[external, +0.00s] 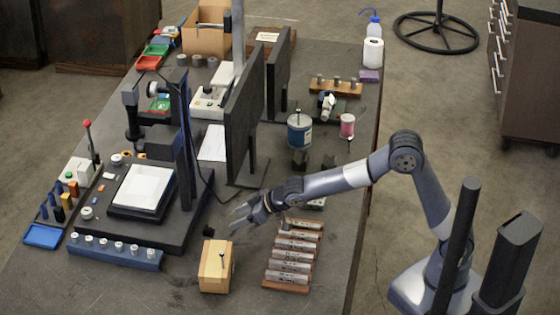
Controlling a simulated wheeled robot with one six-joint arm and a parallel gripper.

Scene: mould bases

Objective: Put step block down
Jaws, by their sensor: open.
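My gripper (237,215) is open and empty. It reaches in from the right, over the table between the black measuring stand and the tan box. A small dark piece (208,231) sits on the table just left of and below the fingertips, apart from them; it is too small to tell whether it is a step block.
A tan box (216,272) stands in front of my gripper. A rack of metal rods (291,262) lies below my forearm. The black stand (180,215) is to the left, dark upright panels (243,115) behind. A blue tin (300,131) stands beyond my arm.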

